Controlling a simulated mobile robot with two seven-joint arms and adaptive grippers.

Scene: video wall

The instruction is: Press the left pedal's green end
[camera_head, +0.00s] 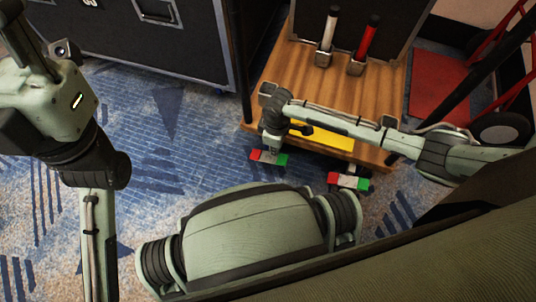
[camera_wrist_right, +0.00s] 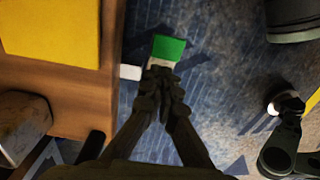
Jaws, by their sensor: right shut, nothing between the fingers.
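The left pedal (camera_head: 257,155) lies on the carpet in front of the wooden platform, with a red end on the left and a green end (camera_head: 282,160) on the right. My right gripper (camera_head: 272,149) is close above this pedal in the head view and covers part of it. In the right wrist view its fingers (camera_wrist_right: 163,74) are together and empty, beside a green end (camera_wrist_right: 168,47). I cannot tell whether they touch it. My left arm is at the left of the head view, but its gripper does not show.
A second pedal (camera_head: 349,182), with green and red ends, lies to the right. The wooden platform (camera_head: 272,75) carries a white-topped lever (camera_head: 328,38), a red lever (camera_head: 366,42) and a yellow panel (camera_head: 335,138). Dark cases stand behind. Open carpet lies to the left.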

